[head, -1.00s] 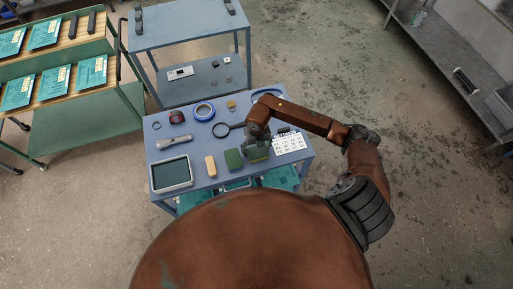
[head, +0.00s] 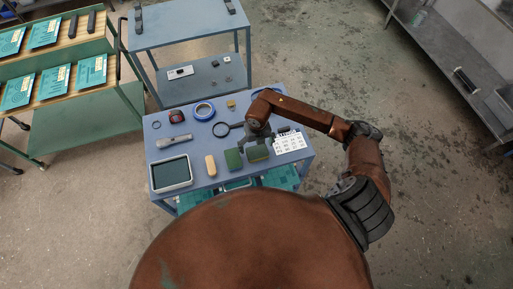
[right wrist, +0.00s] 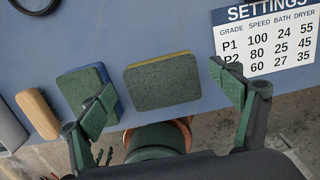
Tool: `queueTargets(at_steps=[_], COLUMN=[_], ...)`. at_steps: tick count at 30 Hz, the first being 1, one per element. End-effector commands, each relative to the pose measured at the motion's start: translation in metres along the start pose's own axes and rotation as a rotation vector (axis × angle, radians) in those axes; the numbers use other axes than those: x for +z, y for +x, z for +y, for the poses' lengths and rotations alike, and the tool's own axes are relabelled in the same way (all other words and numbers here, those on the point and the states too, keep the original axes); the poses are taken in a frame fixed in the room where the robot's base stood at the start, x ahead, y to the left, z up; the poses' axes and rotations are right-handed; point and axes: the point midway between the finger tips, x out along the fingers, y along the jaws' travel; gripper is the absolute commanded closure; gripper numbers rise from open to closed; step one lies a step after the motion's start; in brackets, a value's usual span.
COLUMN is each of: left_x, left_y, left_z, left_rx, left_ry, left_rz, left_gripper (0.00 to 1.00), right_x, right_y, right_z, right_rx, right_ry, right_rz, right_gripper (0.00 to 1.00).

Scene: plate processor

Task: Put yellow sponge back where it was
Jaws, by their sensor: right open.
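The yellow sponge (right wrist: 163,82) has a green scouring top and a thin yellow edge. It lies flat on the blue tabletop and also shows in the head view (head: 257,154). A similar green-topped sponge with a blue edge (right wrist: 84,90) lies just left of it, also visible in the head view (head: 234,159). My right gripper (head: 258,138) is over the table just behind the yellow sponge. In the right wrist view my right gripper (right wrist: 163,97) is open, its green-padded fingers apart on either side of the yellow sponge, with gaps visible. My left gripper is not in view.
The blue table (head: 205,145) also holds a tan block (head: 210,163), a framed dark screen (head: 171,174), a grey handheld tool (head: 175,142), a magnifier (head: 222,129), blue tape (head: 204,111) and a white settings card (head: 291,142). A green cart (head: 95,115) stands at left.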

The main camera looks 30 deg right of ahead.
Motion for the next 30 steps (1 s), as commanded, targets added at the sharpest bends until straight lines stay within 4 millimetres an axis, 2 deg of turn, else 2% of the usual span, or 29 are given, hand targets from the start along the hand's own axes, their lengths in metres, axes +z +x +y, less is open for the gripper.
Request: queueTargets(at_steps=[9,15,27,30], left_x=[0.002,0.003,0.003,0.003], left_y=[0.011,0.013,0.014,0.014], left_z=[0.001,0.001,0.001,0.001], left_rx=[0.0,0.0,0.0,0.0], left_ry=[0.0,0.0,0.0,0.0], left_rz=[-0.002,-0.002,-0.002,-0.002], left_gripper=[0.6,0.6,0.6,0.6], right_x=[0.001,0.0,0.0,-0.004], right_y=[-0.066,-0.092,-0.099,-0.098], right_z=[-0.001,0.0,0.0,0.008], right_rx=[-0.001,-0.001,-0.001,0.029], right_ry=[-0.002,-0.001,0.0,-0.01], right_rz=[-0.004,-0.002,0.0,0.006], right_gripper=[0.15,0.15,0.15,0.15])
